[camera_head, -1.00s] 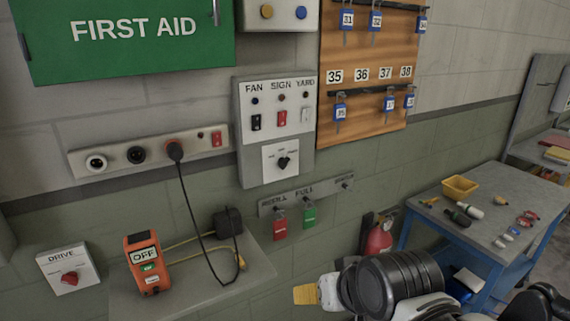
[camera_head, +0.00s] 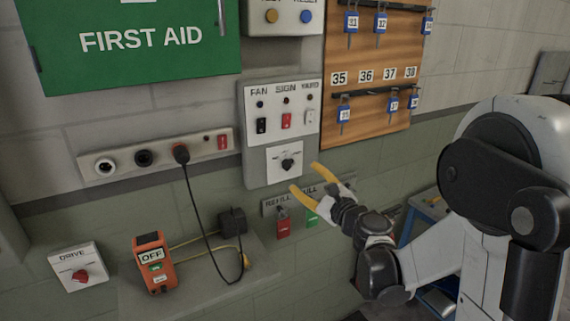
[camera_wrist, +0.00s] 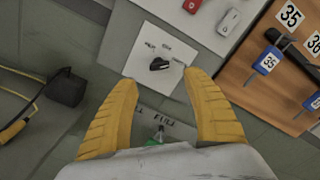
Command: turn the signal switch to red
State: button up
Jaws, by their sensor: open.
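A black rotary switch knob (camera_head: 287,164) sits on a small white plate (camera_head: 274,172) at the bottom of the grey wall panel (camera_head: 253,165). The wrist view shows the same knob (camera_wrist: 159,64) with small labels around it, too blurred to read surely. Its pointed end is turned to the right there. My gripper (camera_head: 305,178) is open and empty, with yellow fingers spread just right of and below the knob in the head view. In the wrist view its fingertips (camera_wrist: 160,80) lie either side of the knob's lower edge. The fingers appear apart from the knob.
Above the knob are FAN, SIGN and YARD rocker switches, the SIGN one (camera_head: 286,121) red. A wooden key board (camera_head: 366,75) hangs to the right. Red (camera_head: 283,222) and green tags hang below. A socket strip (camera_head: 210,145) with a plugged cable is at left.

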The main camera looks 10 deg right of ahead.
aim_at(290, 165)
jog(key=b+x, duration=0.1)
jog(key=x, duration=0.9)
jog(key=shift+s, duration=0.1)
jog(key=shift+c, duration=0.2)
jog(key=c, duration=1.2)
